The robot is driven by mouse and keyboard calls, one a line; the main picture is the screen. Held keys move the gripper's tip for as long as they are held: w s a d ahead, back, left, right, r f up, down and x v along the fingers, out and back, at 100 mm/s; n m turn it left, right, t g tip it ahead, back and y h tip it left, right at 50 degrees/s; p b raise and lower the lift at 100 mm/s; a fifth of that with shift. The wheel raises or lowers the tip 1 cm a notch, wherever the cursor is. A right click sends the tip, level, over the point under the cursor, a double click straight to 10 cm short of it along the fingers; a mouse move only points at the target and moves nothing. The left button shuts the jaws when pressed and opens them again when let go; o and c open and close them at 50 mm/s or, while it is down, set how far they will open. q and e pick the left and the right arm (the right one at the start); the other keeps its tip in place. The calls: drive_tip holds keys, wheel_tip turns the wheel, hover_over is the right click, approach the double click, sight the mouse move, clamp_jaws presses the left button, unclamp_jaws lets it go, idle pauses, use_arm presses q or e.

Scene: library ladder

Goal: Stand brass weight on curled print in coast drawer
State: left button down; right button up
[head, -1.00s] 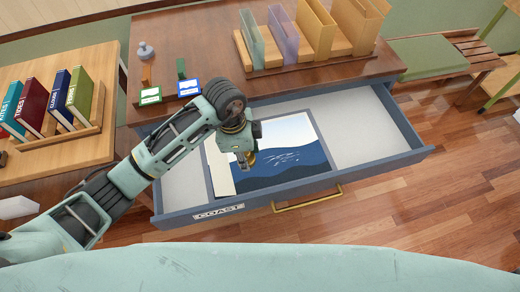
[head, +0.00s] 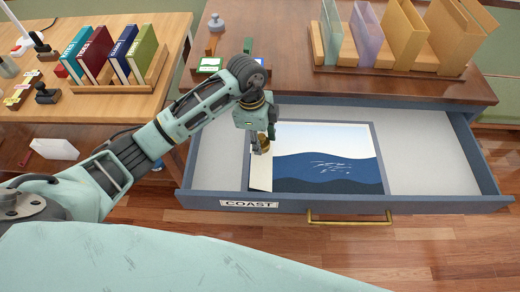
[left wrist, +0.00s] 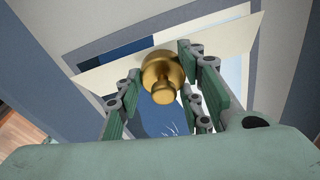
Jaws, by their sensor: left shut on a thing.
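The brass weight (head: 264,146) is a small rounded knobbed piece held in my left gripper (head: 262,145), whose fingers sit on either side of it. The weight also shows in the left wrist view (left wrist: 163,72), between the fingers. The coast drawer (head: 410,204) is pulled open, with a COAST label on its front. The print (head: 325,170), a blue sea picture, lies in it. Its left edge is curled up as a cream strip (head: 261,175), also seen in the left wrist view (left wrist: 215,36). The weight is over this curled edge; I cannot tell whether they touch. My right gripper is not in view.
Upright folders in a wooden rack (head: 390,68) stand on the cabinet top behind the drawer. A grey stamp-like piece (head: 215,22) and small labelled green and blue pieces are there too. Books in a rack (head: 120,75) stand on the left table. The drawer's right part is bare.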

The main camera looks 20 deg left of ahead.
use_arm(q)
wheel_tip(320, 180, down, 4)
drive_tip(key=b, duration=0.3)
drive_tip(key=shift+r, duration=0.25)
drive_tip(key=shift+f, duration=0.25)
drive_tip(key=c, duration=1.2)
unclamp_jaws()
